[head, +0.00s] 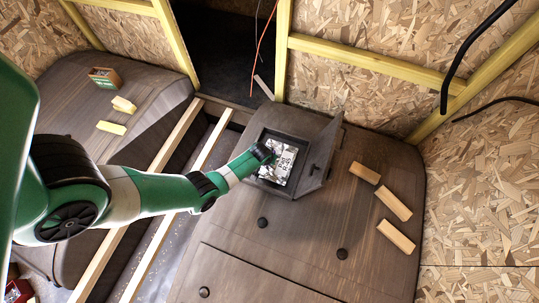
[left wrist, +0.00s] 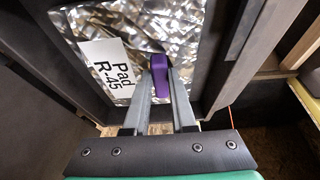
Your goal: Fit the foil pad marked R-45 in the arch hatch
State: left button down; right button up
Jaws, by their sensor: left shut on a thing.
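The foil pad (head: 284,166) is crinkled silver with a white label reading "Pad R-45" (left wrist: 107,68). It lies within the dark frame of the arch hatch (head: 258,183), on top of the wheel arch. The hatch door (head: 321,155) stands open on the right side. My left gripper (head: 270,154) is over the pad's upper left part. In the left wrist view its fingers (left wrist: 160,88) are shut on the pad's purple tab (left wrist: 159,68). The foil is close to the frame's walls; I cannot tell whether it is fully seated. My right gripper is not in view.
Several wooden blocks (head: 394,205) lie on the arch right of the hatch. Black knobs (head: 262,222) sit on the arch in front. The left arch (head: 150,88) carries a small box (head: 105,77) and yellow blocks (head: 123,104). Wooden rails (head: 170,150) span the gap between arches.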

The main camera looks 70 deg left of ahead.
pick_arm(q)
jog(key=shift+f, duration=0.35)
dwell(0.5)
jog(key=c, duration=0.7)
grip_release()
jog(key=shift+o, duration=0.2)
jog(key=p+v, duration=1)
jog(key=v, duration=0.1)
jog(key=shift+r+p, duration=0.3)
jog(key=shift+r, duration=0.1)
